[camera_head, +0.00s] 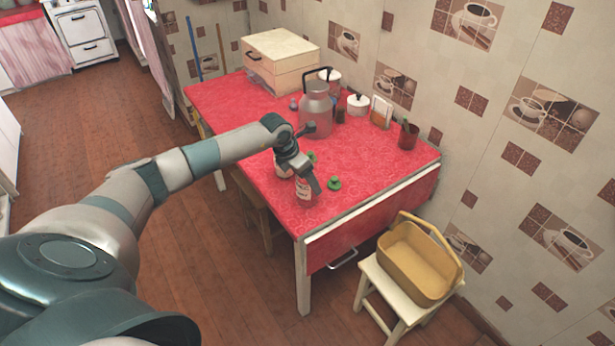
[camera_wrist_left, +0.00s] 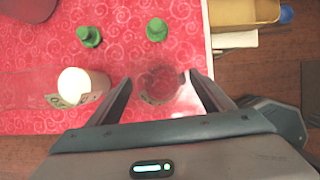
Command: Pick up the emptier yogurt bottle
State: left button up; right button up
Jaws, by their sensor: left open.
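My left gripper (camera_head: 303,172) points down over the near part of the red table. In the left wrist view its open fingers (camera_wrist_left: 160,80) stand on either side of a clear bottle (camera_wrist_left: 160,94), which looks mostly see-through with red showing inside. I cannot tell whether they touch it. This labelled bottle (camera_head: 304,191) also shows below the gripper in the head view. A second bottle (camera_wrist_left: 78,86), with white filling, stands to the left in the wrist view. In the head view this fuller bottle (camera_head: 282,168) is partly hidden by my gripper. My right gripper is out of view.
Two green caps (camera_wrist_left: 157,29) (camera_wrist_left: 89,37) lie near the bottles. A large jug (camera_head: 316,108), white canisters (camera_head: 358,104), a dark red cup (camera_head: 408,137) and a wooden box (camera_head: 281,58) stand farther back. A basket (camera_head: 418,264) sits on a stool beside the table.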

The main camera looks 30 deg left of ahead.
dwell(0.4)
pick_arm(q)
jog(key=c, duration=1.4)
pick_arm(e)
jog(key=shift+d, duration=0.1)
pick_arm(q)
jog(key=shift+r, duration=0.15)
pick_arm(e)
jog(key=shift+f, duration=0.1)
